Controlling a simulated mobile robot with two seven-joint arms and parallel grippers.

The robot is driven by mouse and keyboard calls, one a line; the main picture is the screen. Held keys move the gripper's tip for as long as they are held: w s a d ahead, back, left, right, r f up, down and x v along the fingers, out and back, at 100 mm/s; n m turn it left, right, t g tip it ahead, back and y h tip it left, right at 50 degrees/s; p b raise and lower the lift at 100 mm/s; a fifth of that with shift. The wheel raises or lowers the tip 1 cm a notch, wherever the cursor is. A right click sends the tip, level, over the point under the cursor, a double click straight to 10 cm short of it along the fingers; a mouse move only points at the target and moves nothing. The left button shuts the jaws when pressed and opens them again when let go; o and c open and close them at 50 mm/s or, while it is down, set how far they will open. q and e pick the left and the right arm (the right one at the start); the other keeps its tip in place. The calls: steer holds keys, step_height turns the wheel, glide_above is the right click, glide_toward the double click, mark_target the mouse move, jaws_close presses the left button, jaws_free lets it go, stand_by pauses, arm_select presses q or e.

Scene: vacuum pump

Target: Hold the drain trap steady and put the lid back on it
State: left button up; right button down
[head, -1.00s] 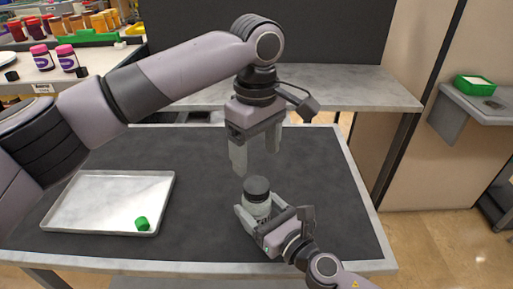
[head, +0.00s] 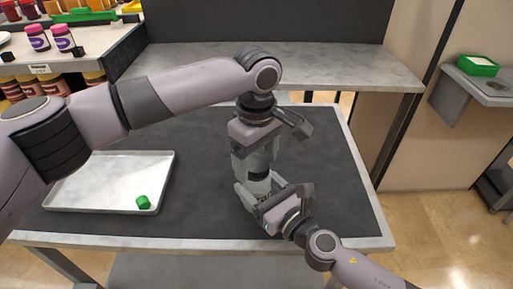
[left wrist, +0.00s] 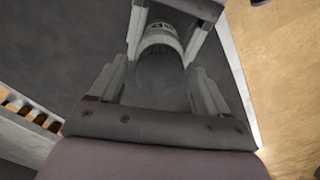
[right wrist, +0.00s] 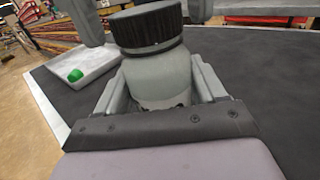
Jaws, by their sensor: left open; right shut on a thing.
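The drain trap (head: 258,188) is a pale, jar-shaped body standing upright on the dark table mat. Its black ribbed lid (right wrist: 148,24) sits on top, looking slightly tilted in the right wrist view; whether it is threaded on cannot be told. My right gripper (head: 262,193) is shut on the trap's body from the front right, with the body between its fingers in the right wrist view (right wrist: 158,85). My left gripper (head: 255,168) points down over the trap, open, its fingers on either side of the lid. The left wrist view shows the lid's round top (left wrist: 160,78) between the fingers, with gaps.
A metal tray (head: 90,180) with a small green piece (head: 143,202) lies at the left of the mat. A grey shelf (head: 330,72) runs along the back. The right part of the mat (head: 330,190) is clear.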

arm_select(q)
steer(key=shift+c, duration=0.2)
steer(key=c, duration=1.1)
steer(key=shift+o, duration=0.2)
